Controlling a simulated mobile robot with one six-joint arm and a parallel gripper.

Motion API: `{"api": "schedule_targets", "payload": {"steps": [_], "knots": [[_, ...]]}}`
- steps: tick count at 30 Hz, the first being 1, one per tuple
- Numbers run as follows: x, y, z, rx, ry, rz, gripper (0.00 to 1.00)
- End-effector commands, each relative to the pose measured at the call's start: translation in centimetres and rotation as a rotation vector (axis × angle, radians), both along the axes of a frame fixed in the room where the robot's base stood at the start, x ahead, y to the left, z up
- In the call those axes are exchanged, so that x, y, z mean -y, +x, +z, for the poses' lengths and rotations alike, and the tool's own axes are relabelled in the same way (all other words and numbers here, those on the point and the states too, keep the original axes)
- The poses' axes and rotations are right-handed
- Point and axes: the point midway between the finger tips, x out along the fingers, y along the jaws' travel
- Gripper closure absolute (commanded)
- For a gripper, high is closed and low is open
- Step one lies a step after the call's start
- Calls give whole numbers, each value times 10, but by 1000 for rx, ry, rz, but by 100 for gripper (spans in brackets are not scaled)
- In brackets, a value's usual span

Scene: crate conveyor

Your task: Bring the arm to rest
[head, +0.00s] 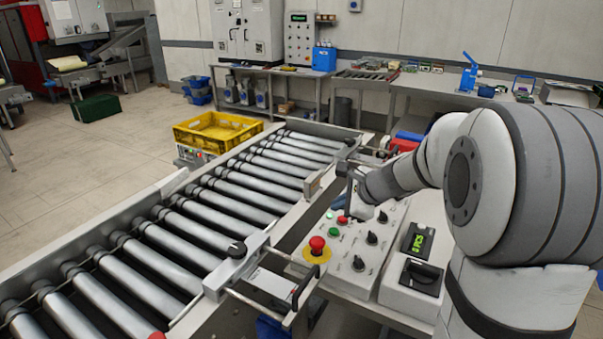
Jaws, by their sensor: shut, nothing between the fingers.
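My arm reaches in from the right edge of the head view, its large grey and white links covering much of that side. My gripper (350,177) is at the far end of the arm, above the back of the sloped control panel (341,259) and beside the conveyor's right rail. The gripper looks small and partly turned away; it is shut and holds nothing. The panel carries a red mushroom button (317,244) on a yellow base, a small red button, green buttons and several black knobs.
The roller conveyor (185,221) runs from lower left to the middle. A yellow crate (217,130) stands at its far left end. A grey box with a green display (419,241) sits right of the panel. Benches line the back wall. Open floor lies at left.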

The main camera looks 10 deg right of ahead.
Motion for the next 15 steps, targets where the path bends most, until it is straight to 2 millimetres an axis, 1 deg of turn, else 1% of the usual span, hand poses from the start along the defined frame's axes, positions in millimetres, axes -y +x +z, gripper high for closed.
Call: {"api": "schedule_targets", "payload": {"steps": [2, 5, 7, 8, 9, 10, 12, 15], "knots": [[-9, -14, 3, 11, -52, 70, 100], [-25, -50, 5, 32, -191, 256, 100], [-37, -87, 5, 53, -327, 442, 100], [-40, -103, 4, 61, -391, 527, 100], [-44, -126, 2, 71, -474, 645, 100], [-45, -143, 0, 78, -536, 731, 100], [-44, -179, -4, 90, -673, 925, 100], [-36, -220, -11, 96, -840, 1167, 100]]}}
